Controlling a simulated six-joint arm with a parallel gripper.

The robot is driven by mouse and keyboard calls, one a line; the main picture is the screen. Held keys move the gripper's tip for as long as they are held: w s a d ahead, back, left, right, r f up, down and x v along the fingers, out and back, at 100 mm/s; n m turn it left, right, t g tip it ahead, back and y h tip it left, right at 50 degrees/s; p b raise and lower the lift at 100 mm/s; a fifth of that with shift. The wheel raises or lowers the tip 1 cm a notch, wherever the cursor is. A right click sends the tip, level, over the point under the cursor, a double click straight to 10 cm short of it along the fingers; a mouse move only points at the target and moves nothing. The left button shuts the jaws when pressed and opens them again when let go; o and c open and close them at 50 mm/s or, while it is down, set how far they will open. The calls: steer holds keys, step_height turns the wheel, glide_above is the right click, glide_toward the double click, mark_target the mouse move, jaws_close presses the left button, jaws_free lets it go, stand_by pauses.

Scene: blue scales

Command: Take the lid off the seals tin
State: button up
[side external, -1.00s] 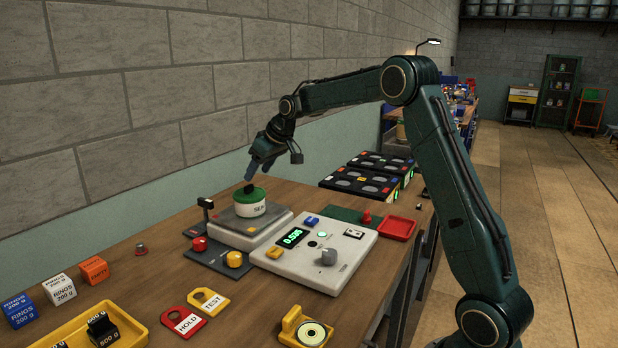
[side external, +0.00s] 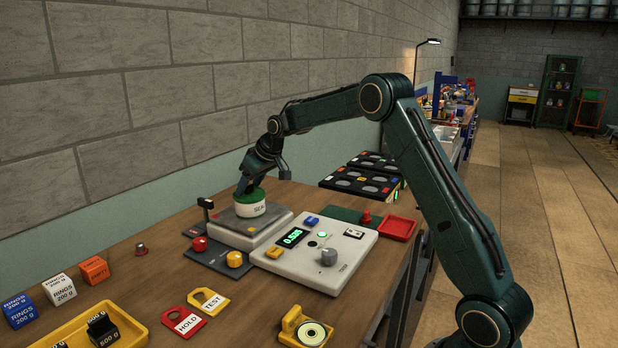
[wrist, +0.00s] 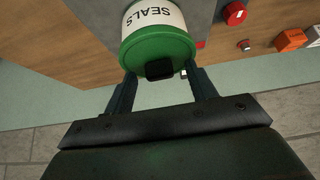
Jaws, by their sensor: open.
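The seals tin (side external: 251,210) is white with a green lid (side external: 256,194) on top. It stands upright on the plate of the scale (side external: 238,228). In the wrist view the tin (wrist: 155,17) shows its SEALS label, and the green lid (wrist: 150,49) has a black knob (wrist: 159,69). My gripper (side external: 243,188) is at the lid in the side view and hides the knob there. In the wrist view my gripper (wrist: 163,78) is open, with one finger on each side of the knob. I cannot tell whether a finger touches it.
The scale's console (side external: 320,255) reads 0.535. A red button (side external: 200,244) and a yellow button (side external: 234,259) are in front of the scale. A small post (side external: 206,208) stands at its left. A red tray (side external: 397,229) lies to the right, beside a green mat (side external: 345,214).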

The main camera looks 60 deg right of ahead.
mark_target(252, 193)
stand_by(0.4)
steer(key=c, duration=1.1)
steer(key=shift+o, duration=0.2)
steer(key=shift+r, duration=0.15)
step_height(252, 193, up, 10)
